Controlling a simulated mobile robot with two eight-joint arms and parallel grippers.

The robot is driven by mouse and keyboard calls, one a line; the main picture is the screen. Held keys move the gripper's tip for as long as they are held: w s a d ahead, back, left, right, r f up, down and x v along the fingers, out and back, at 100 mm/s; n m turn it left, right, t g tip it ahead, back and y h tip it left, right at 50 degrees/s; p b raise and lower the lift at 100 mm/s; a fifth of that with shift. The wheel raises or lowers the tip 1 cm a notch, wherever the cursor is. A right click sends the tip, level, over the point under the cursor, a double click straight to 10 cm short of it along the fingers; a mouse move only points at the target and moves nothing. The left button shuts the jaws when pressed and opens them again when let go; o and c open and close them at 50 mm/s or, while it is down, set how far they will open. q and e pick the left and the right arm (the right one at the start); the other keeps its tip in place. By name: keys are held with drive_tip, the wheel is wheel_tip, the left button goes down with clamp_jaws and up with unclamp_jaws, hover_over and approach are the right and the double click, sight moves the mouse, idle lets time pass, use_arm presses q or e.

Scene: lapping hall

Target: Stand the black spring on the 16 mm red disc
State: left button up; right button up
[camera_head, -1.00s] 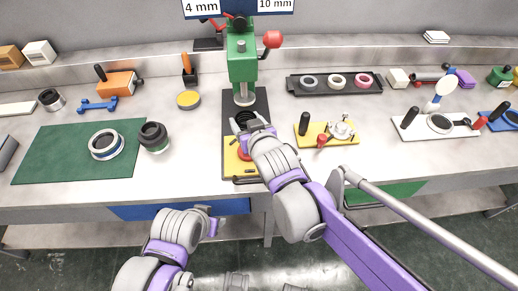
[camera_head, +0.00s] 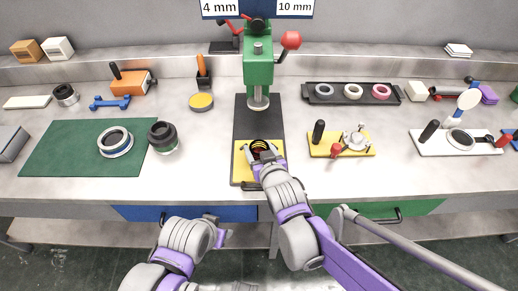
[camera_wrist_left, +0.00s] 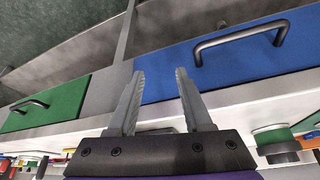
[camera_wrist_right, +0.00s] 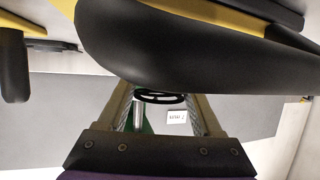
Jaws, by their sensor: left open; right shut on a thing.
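The black spring (camera_head: 258,144) is between the fingers of my right gripper (camera_head: 262,155), which is shut on it over the yellow plate (camera_head: 240,174) in front of the green press. In the right wrist view the spring (camera_wrist_right: 160,97) shows as a dark ring between the fingertips. A bit of red (camera_head: 266,154), likely the red disc, shows beside the fingers; the gripper hides most of it. I cannot tell whether the spring touches the disc. My left gripper (camera_wrist_left: 160,75) is open and empty in front of the bench, near the blue drawer (camera_wrist_left: 240,60).
The green press (camera_head: 258,70) stands behind the yellow plate, its ram (camera_head: 258,98) over the dark base. A yellow fixture (camera_head: 340,148) with a black knob stands to the right. A green mat (camera_head: 60,150) with rings lies to the left. A black tray (camera_head: 352,94) holds three rings.

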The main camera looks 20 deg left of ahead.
drive_tip(key=shift+f, duration=0.2)
drive_tip(key=o, duration=1.4)
drive_tip(key=shift+c, duration=0.2)
drive_tip(key=shift+r, duration=0.15)
drive_tip(key=shift+s+d+r, duration=0.1)
drive_tip(key=shift+s+r, duration=0.05)
drive_tip(key=shift+r, duration=0.05)
drive_tip(key=p+v, duration=0.2)
drive_tip(key=v, duration=0.9)
drive_tip(key=shift+s+d+p, duration=0.1)
drive_tip(key=shift+s+p, duration=0.15)
drive_tip(key=shift+p, duration=0.05)
